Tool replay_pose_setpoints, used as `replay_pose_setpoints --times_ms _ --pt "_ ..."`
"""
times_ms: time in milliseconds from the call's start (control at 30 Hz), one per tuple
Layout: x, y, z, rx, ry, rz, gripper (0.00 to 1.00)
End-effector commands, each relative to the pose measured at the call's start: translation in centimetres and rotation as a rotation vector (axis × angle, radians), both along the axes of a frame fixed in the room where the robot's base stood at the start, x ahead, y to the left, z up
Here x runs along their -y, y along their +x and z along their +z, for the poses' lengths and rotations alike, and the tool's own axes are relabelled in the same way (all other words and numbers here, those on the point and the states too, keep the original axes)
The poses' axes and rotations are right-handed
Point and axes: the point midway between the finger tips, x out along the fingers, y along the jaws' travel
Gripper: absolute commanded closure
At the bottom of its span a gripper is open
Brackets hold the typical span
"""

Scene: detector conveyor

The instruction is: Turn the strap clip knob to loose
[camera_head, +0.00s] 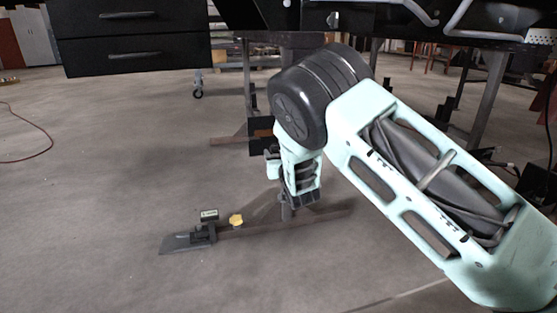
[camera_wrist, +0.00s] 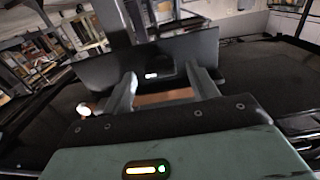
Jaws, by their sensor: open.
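A small yellow knob (camera_head: 236,220) stands on a dark low bar near the floor in the head view. I cannot tell for sure whether it is the strap clip knob. A small dark clip-like part with a pale label (camera_head: 209,215) stands just left of it. My gripper (camera_wrist: 162,75) shows in the wrist view with its two fingers spread apart and nothing visibly held between them. A dark plate (camera_wrist: 95,68) with a small white mark lies beyond the fingertips. In the head view my arm hangs down right of the yellow knob; its fingertips are not clear there.
A dark drawer unit (camera_head: 130,38) hangs at the upper left. A dark bench or conveyor (camera_head: 400,22) with metal legs stands above and behind my arm. The concrete floor (camera_head: 90,220) is open at left, with a red cable (camera_head: 35,150) at its edge.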

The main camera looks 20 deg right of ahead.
Motion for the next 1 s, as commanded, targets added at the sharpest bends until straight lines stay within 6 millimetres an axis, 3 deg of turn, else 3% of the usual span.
replay_pose_setpoints --times_ms 400,433,600,1000 --pt "-0.02 1.0 0.07 0.0 0.0 0.0 0.41" --pt "-0.02 1.0 0.07 0.0 0.0 0.0 0.44" --pt "-0.01 0.99 0.06 0.0 0.0 0.0 0.86" --pt "-0.02 0.95 0.22 -0.001 -0.058 0.001 0.86"
